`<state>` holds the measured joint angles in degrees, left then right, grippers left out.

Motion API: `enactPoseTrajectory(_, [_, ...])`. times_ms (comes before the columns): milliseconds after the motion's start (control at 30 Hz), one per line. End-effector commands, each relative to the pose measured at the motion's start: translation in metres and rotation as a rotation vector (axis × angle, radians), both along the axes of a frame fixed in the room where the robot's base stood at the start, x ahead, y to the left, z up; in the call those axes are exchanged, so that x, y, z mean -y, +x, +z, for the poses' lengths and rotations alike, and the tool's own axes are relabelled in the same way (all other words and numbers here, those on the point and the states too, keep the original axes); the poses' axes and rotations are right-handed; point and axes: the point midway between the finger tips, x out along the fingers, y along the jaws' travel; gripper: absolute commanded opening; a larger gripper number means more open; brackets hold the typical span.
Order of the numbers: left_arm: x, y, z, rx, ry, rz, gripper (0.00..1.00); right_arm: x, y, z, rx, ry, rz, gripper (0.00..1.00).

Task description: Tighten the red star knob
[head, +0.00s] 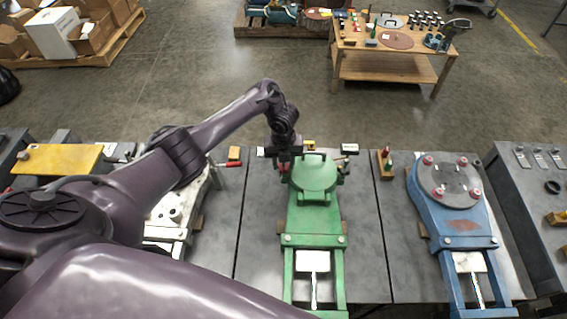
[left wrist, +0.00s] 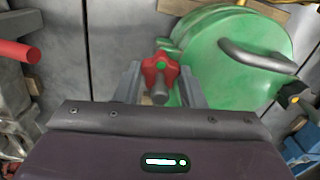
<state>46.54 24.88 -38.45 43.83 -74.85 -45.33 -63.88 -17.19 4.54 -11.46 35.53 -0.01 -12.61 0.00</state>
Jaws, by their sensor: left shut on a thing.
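In the head view my left gripper (head: 284,166) comes down at the left side of the green fixture (head: 316,215), shut on the knob. The gripper hides most of the knob there. My right gripper is not in view.
A blue fixture (head: 450,215) with a round grey plate stands on the bench to the right. A white fixture (head: 165,235) and a yellow plate (head: 62,159) are to the left, partly behind my arm. A wooden table (head: 390,65) stands across open floor.

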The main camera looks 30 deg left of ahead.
Motion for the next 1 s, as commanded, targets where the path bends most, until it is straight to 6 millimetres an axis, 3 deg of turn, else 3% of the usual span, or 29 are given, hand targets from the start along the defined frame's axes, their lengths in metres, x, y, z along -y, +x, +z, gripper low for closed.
enactPoseTrajectory(367, [0.0, -0.003, -0.002, -0.007, -0.001, -0.006, 0.13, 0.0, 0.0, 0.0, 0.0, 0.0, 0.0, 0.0])
enactPoseTrajectory(400, [0.0, -0.003, -0.002, -0.007, -0.001, -0.006, 0.4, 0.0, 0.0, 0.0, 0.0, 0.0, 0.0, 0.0])
enactPoseTrajectory(533, [0.0, -0.002, -0.002, -0.004, 0.0, -0.005, 0.57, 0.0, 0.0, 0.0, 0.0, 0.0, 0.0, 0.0])
enactPoseTrajectory(833, [0.0, 0.0, 0.001, -0.001, -0.001, -0.004, 0.58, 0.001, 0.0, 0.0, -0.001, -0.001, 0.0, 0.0])
enactPoseTrajectory(1000, [0.0, 0.001, 0.021, 0.003, -0.001, -0.004, 0.58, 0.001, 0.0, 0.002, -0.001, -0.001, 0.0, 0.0])
